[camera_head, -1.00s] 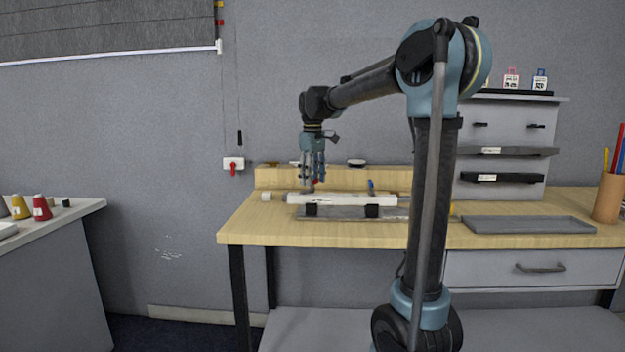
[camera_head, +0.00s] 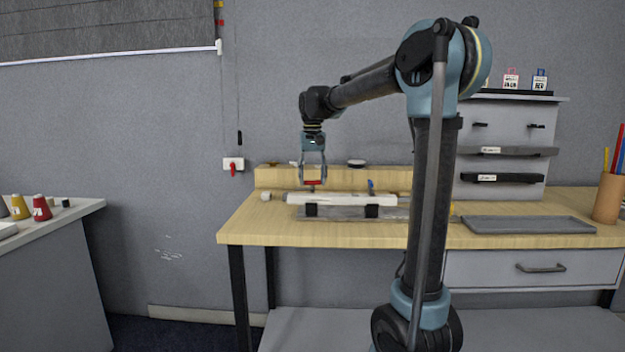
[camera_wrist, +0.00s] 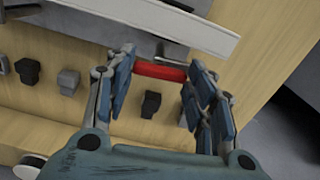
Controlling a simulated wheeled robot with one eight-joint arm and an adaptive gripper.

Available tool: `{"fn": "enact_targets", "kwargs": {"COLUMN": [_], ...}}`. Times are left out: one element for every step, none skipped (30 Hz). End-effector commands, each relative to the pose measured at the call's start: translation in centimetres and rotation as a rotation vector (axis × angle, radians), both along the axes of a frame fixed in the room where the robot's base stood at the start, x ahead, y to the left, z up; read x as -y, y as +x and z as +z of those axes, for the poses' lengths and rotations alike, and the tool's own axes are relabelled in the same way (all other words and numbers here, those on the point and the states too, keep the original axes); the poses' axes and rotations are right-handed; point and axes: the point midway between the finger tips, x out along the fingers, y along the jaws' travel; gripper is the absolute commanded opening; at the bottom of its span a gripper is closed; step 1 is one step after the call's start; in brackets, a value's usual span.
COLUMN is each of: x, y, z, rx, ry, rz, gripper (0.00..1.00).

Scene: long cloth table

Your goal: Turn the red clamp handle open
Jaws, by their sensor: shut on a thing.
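The red clamp handle (camera_head: 312,182) shows as a short red bar lying across between my fingers, above the left part of a long white bar (camera_head: 345,199). My gripper (camera_head: 313,184) points down and is shut on the handle. In the wrist view, the red handle (camera_wrist: 158,71) spans the space between the two blue-grey fingers of my gripper (camera_wrist: 160,73), with an end at each. The white bar (camera_wrist: 150,22) runs just past the handle there. The clamp's body under the handle is mostly hidden.
The white bar rests on black supports on the wooden bench (camera_head: 240,228). A blue handle (camera_head: 371,186) stands farther right. In the wrist view, small dark blocks (camera_wrist: 151,104) stand near my fingers. A grey tray (camera_head: 527,225) lies at right. The bench's left front is clear.

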Motion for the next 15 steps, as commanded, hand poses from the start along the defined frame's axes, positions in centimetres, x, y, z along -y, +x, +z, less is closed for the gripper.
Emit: {"fn": "enact_targets", "kwargs": {"x": [-0.01, -0.01, -0.01, -0.01, -0.01, -0.01, -0.01, 0.0, -0.01, -0.01, -0.01, -0.01, -0.01, 0.0, 0.0], "y": [0.19, 0.19, 0.19, 0.19, 0.19, 0.19, 0.19, 0.19, 0.19, 0.19, 0.19, 0.18, 0.18, 0.18, 0.18], "z": [0.04, 0.04, 0.04, 0.04, 0.04, 0.04, 0.04, 0.04, 0.04, 0.04, 0.04, 0.04, 0.04, 0.04, 0.04], "rx": [0.004, 0.004, 0.004, 0.004, 0.004, 0.004, 0.004, 0.004, 0.004, 0.004, 0.004, 0.004, 0.004, 0.004, 0.004], "ry": [0.0, 0.0, 0.0, 0.0, 0.0, 0.0, 0.0, 0.0, 0.0, 0.0, 0.0, 0.0, 0.0, 0.0, 0.0], "rz": [-0.023, -0.035, -0.052, -0.062, -0.071, -0.083, -0.09, -0.096, -0.103, -0.108, -0.111, -0.115, -0.117, -0.118, -0.119], "gripper": [0.26, 0.26, 0.26, 0.26, 0.26, 0.26, 0.26, 0.26, 0.26, 0.26, 0.26, 0.26, 0.26, 0.26, 0.26]}}
